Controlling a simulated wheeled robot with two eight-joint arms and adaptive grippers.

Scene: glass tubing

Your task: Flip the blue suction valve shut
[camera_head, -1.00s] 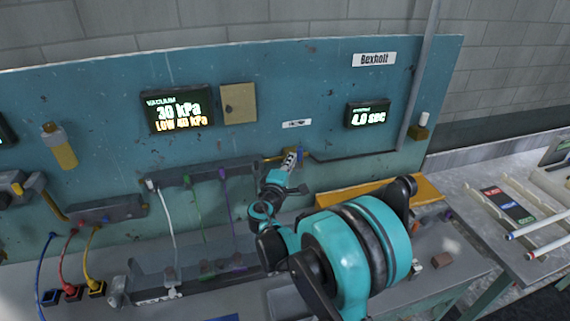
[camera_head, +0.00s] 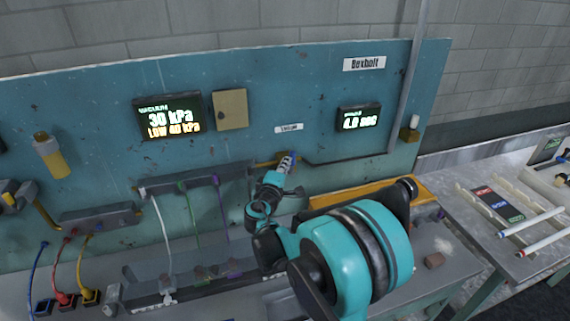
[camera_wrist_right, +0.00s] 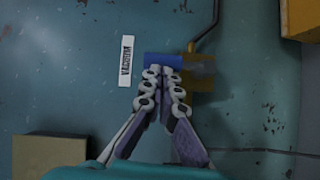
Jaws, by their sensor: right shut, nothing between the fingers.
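The blue valve handle (camera_wrist_right: 163,60) lies across the wrist view, reaching from the brass valve body (camera_wrist_right: 197,72) toward the white VACUUM label (camera_wrist_right: 126,60). In the head view the handle (camera_head: 294,155) is a small blue patch at the fingertips, below the label (camera_head: 289,128). My right gripper (camera_wrist_right: 163,74) is shut with nothing between its fingers. Its tips are right at the handle's edge; I cannot tell whether they touch. In the head view the right gripper (camera_head: 287,163) partly hides the valve. My left gripper is not in view.
The vacuum display (camera_head: 169,115) reads 30 kPa, LOW 40 kPa. A timer display (camera_head: 359,118) and a beige box (camera_head: 230,109) are on the teal panel. A dark pipe (camera_head: 350,160) runs right from the valve. Colored tubes hang at left. A side table (camera_head: 470,170) stands right.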

